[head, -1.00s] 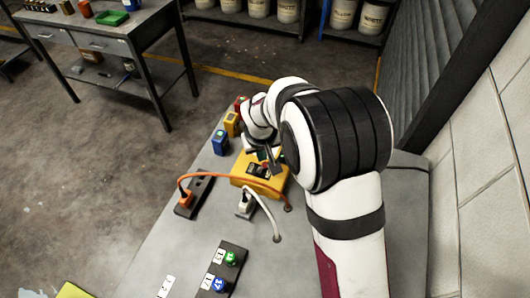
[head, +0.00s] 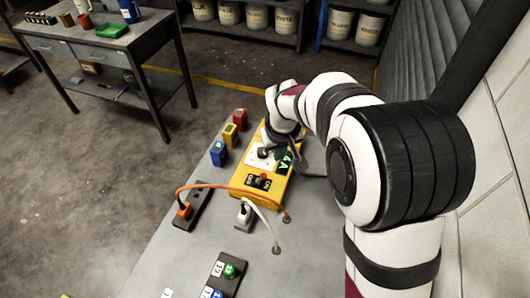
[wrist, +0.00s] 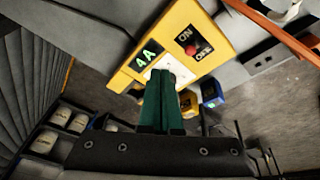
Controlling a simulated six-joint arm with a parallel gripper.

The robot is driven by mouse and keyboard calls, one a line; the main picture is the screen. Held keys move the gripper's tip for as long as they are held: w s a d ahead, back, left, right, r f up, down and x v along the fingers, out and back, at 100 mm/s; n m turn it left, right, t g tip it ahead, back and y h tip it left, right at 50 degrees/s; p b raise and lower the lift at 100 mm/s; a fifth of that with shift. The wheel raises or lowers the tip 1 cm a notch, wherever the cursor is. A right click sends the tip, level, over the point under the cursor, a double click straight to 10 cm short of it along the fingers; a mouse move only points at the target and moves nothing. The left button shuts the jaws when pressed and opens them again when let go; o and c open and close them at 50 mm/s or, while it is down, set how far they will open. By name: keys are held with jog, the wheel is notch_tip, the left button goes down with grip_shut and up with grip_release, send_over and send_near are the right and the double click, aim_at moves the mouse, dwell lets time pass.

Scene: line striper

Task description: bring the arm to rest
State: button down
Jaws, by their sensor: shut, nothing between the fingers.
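My gripper (wrist: 160,100) shows in the wrist view as two dark green fingers pressed together, with nothing between them. In the head view my gripper (head: 264,153) is over the far part of a yellow box (head: 243,176). I cannot tell whether it touches the box. A white face on the box is partly hidden by the fingers.
Blue, yellow and red blocks (head: 218,153) stand left of the box. A dark power strip (head: 187,212) holds an orange plug, and a white plug (head: 245,214) stands nearby. A dark strip with coloured knobs (head: 228,272) is at the front. A workbench (head: 75,45) stands back left.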

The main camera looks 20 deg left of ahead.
jog(key=shift+s+d+r, duration=0.25)
jog(key=shift+d+r, duration=0.25)
jog(key=shift+d, duration=0.25)
jog(key=s+d+r+m+g, duration=0.1)
jog(key=s+d+r+m, duration=0.3)
jog(key=d, duration=0.4)
jog(key=s+d+r+m+g, duration=0.1)
jog(key=s+d+m, duration=0.3)
jog(key=s, duration=0.7)
jog(key=s+d+r+m+g, duration=0.1)
jog(key=s+d+m, duration=0.3)
jog(key=s, duration=0.8)
jog(key=shift+s+d+r+m+y, duration=0.2)
jog(key=shift+d+r+m+y, duration=0.15)
jog(key=shift+d, duration=0.55)
jog(key=shift+f, duration=0.1)
